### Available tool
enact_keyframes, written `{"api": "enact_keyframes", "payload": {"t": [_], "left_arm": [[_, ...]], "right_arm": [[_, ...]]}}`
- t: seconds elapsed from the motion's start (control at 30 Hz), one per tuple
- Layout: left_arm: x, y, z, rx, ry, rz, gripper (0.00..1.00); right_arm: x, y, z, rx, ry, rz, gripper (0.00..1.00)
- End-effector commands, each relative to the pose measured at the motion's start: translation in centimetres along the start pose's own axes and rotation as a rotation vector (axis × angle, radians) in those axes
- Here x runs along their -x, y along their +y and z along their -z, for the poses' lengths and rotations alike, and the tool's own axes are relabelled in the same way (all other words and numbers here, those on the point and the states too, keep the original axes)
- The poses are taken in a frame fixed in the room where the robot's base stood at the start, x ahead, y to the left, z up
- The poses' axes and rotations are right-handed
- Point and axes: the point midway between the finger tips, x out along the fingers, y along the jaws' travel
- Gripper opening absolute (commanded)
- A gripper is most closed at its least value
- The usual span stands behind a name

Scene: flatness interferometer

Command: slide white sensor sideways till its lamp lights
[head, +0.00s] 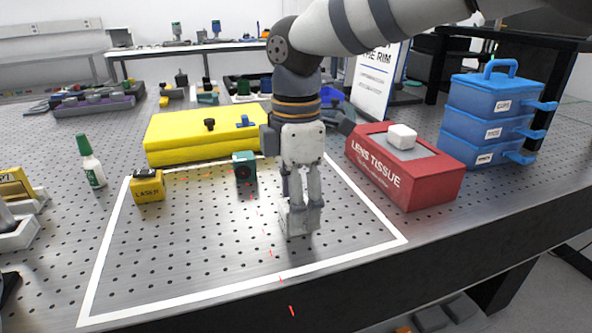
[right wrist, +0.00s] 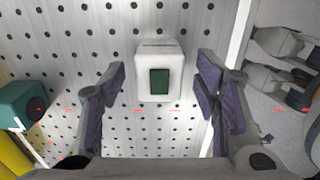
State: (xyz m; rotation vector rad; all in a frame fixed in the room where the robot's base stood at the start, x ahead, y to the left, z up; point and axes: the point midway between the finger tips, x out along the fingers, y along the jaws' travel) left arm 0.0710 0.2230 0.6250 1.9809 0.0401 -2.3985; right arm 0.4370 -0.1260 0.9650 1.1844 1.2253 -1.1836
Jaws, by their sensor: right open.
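The white sensor (right wrist: 142,70) is a small block with a dark green window on its top. It sits on the perforated plate between my right gripper's spread fingers in the right wrist view, with a gap on both sides. My right gripper (head: 302,212) is open and points down, hiding most of the sensor in the head view. Red beam dashes run from the teal block (head: 244,167) toward the front edge, passing beside the sensor. The yellow laser box (head: 148,188) stands at the left. I see no lit lamp. My left gripper is out of view.
A white line frame (head: 240,288) marks the work area, mostly clear at the front left. A long yellow case (head: 200,142) stands behind. A red lens tissue box (head: 425,188) and blue drawers (head: 490,127) stand right; a green-capped bottle (head: 90,163) stands left.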

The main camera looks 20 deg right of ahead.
Motion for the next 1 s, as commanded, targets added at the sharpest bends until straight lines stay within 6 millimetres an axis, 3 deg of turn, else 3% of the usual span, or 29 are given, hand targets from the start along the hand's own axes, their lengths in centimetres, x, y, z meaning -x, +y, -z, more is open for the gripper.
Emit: {"api": "enact_keyframes", "payload": {"t": [0.2,0.5,0.77,1.0], "left_arm": [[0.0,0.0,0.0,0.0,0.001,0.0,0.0],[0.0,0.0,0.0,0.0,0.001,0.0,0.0],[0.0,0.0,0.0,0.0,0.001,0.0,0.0],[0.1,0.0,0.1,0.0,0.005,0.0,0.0]], "right_arm": [[-2.0,0.0,0.0,0.0,-0.001,-0.001,0.57],[-2.1,0.0,0.0,0.0,0.0,-0.001,0.57],[-2.1,0.0,0.0,0.0,0.0,-0.001,0.0],[-2.1,-0.1,0.1,0.0,-0.001,-0.002,0.0]]}}
